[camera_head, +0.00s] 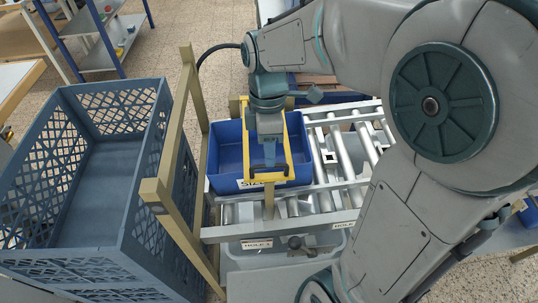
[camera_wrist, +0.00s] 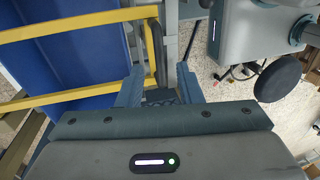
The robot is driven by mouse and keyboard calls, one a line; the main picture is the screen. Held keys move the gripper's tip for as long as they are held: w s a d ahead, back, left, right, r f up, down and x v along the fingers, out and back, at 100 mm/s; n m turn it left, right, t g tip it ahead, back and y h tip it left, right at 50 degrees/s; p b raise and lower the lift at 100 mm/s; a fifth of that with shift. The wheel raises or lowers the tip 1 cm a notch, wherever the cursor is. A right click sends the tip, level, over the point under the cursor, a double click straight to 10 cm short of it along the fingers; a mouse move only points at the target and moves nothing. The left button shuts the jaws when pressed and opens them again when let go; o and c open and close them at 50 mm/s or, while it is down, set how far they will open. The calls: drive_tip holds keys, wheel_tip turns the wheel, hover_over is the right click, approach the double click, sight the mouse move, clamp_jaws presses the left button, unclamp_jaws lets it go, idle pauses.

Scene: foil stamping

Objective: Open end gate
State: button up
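A yellow gate frame (camera_head: 247,145) spans the blue bin at the left end of the roller conveyor in the head view. Its near crossbar carries a dark handle (camera_head: 270,168). In the wrist view, the yellow frame (camera_wrist: 151,45) lies at upper left, with the dark handle (camera_wrist: 157,92) beside its upright bar. My gripper (camera_head: 268,163) points down at the near crossbar. In the wrist view, my gripper (camera_wrist: 159,88) has its fingers apart on either side of the handle's line. Contact with the handle cannot be told.
The blue bin (camera_head: 225,157) sits on the conveyor rollers (camera_head: 340,143). A tan post frame (camera_head: 176,140) stands between it and a large grey-blue crate (camera_head: 100,170) at left. A labelled grey box (camera_head: 270,247) is in front. Shelving (camera_head: 105,45) stands at the back left.

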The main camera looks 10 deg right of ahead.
drive_tip(key=shift+s+f, duration=0.2)
drive_tip(key=shift+f, duration=0.95)
clamp_jaws()
drive_tip(key=shift+r, duration=0.15)
